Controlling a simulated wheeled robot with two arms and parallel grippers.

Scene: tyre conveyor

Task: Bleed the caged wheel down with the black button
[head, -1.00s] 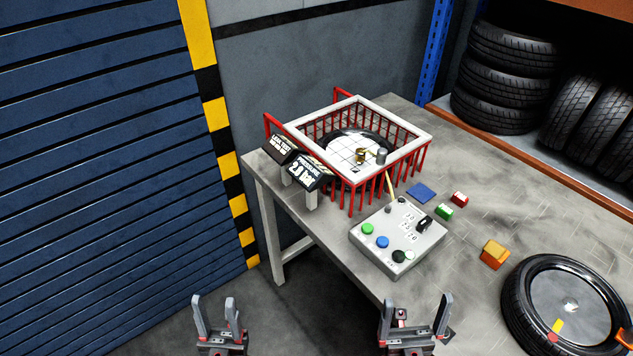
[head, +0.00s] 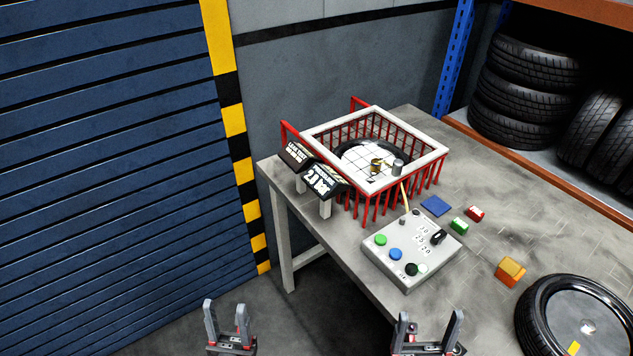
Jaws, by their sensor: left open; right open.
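The control box (head: 432,262) sits on the near left part of the grey table. On its sloped top are a green button (head: 380,240), a blue button (head: 396,254), a black button (head: 411,269) with a pale one beside it, and a black selector knob (head: 438,236). Behind it stands the red-barred cage (head: 441,172) with a white rim; the wheel (head: 366,158) lies inside, partly hidden by rim and bars. My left gripper (head: 228,322) is open and empty, over the floor left of the table. My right gripper (head: 427,328) is open and empty, below the control box in the picture.
Two small display signs (head: 322,181) stand by the cage's left side. A blue pad (head: 436,205), green block (head: 459,226), red block (head: 475,213) and orange block (head: 510,271) lie right of the box. Another wheel (head: 593,318) lies at the right. Tyres (head: 525,90) fill a shelf behind.

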